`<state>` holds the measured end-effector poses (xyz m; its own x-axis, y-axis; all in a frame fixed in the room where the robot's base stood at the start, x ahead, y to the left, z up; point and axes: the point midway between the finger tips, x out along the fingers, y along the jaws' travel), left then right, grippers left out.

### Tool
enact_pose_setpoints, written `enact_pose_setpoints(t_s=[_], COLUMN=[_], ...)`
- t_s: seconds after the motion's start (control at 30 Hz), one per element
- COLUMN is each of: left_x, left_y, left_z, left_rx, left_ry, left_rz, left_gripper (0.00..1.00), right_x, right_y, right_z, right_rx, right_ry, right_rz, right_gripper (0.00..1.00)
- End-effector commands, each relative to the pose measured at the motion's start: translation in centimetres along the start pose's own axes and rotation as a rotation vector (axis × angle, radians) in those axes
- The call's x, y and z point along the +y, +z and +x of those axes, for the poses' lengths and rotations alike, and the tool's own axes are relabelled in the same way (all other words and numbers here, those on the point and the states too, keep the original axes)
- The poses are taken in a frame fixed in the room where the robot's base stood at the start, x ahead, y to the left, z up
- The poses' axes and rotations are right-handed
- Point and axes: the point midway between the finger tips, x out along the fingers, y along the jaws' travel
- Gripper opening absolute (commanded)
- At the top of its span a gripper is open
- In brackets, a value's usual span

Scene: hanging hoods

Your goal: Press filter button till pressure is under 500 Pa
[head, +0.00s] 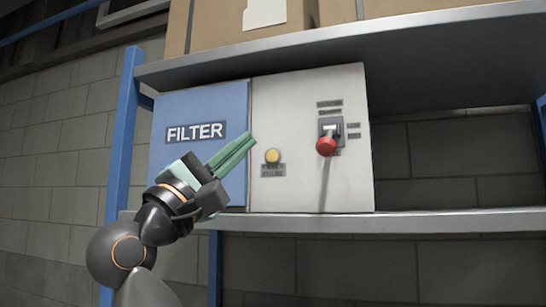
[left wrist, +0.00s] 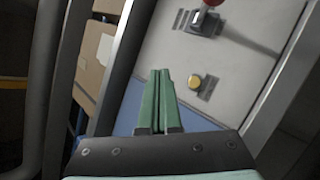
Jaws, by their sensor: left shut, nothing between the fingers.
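The filter box (head: 312,110) has a blue panel labelled FILTER (head: 197,132) on its left and a pale panel on its right. A round yellow button (head: 272,156) sits low on the pale panel, with a small label under it. It also shows in the left wrist view (left wrist: 195,81), just right of my fingertips. My left gripper (head: 250,138) is shut and empty, its green fingers pointing at the panel, up and left of the button. The fingers also show in the left wrist view (left wrist: 160,75). No pressure readout can be read. My right gripper is not in view.
A red-knobbed lever (head: 326,145) sits on the pale panel right of the button. The box stands on a metal shelf (head: 430,221) with blue posts (head: 122,140). Cardboard boxes (head: 235,25) rest on the shelf above. The shelf right of the box is empty.

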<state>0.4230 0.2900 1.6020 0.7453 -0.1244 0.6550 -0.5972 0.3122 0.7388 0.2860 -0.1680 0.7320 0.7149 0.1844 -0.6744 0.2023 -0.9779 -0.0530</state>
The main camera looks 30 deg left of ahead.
Motion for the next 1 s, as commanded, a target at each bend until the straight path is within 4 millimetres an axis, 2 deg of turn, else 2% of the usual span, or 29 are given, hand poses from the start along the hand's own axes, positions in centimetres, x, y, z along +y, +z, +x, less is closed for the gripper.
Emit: enact_pose_setpoints(t_s=[0.17, 0.6, 1.0], left_x=[-0.6, -3.5, -4.5], left_y=[-0.6, -3.6, -4.5], left_z=[0.8, 5.0, 6.1], left_rx=[0.002, 0.001, 0.001], left_ry=[-0.005, -0.004, -0.001], left_rz=[0.0, 0.0, 0.002], left_gripper=[0.0, 0.0, 0.0], right_x=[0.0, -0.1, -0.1], right_y=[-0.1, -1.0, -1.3], right_z=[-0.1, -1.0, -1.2], right_rx=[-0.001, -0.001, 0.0], right_ry=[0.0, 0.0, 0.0], right_rz=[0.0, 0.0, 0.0], right_gripper=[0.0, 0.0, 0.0])
